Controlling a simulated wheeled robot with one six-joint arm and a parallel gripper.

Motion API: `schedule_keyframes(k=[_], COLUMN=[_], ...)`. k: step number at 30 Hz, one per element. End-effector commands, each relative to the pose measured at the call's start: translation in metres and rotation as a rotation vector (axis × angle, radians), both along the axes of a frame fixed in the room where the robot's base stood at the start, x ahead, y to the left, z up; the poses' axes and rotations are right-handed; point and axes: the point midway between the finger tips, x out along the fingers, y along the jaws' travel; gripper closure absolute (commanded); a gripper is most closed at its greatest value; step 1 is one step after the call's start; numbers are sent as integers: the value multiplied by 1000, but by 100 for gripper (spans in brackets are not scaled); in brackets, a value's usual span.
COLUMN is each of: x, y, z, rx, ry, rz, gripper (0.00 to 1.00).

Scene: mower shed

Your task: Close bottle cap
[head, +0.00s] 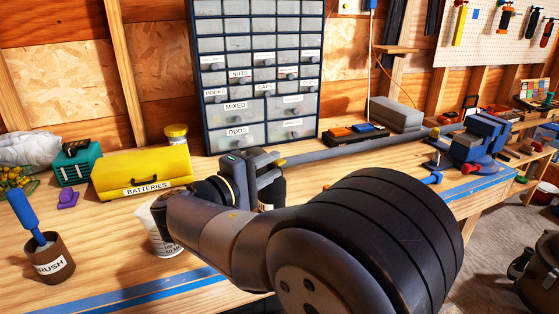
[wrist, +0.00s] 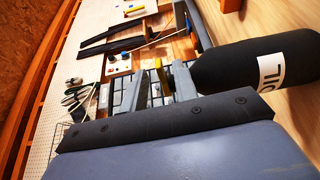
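A dark bottle (wrist: 245,65) with a white label reading OIL lies across the right of the wrist view, its neck end towards my fingers. In the head view the dark bottle (head: 272,193) is mostly hidden behind my gripper. My gripper (head: 268,168) is over the bench beside the bottle's top. In the wrist view my gripper (wrist: 190,52) has its grey fingers apart, and nothing is clearly held. I cannot make out the bottle cap or how it sits.
A long grey bar (head: 360,147) runs behind my gripper to a blue vise (head: 480,138). A white cup (head: 157,232), a brush holder (head: 48,262) and a yellow batteries box (head: 142,172) stand left. A drawer cabinet (head: 258,75) stands behind.

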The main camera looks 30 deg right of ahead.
Motion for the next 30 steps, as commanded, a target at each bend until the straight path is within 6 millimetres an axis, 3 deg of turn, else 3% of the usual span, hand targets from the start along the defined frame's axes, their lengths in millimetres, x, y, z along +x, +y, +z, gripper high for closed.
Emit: schedule_keyframes(k=[7,19,30], x=[9,11,11], y=[-25,-30,-30], z=[0,0,0], rx=[0,0,0], ry=[1,0,0], rz=[-2,1,0], gripper=[72,73,100])
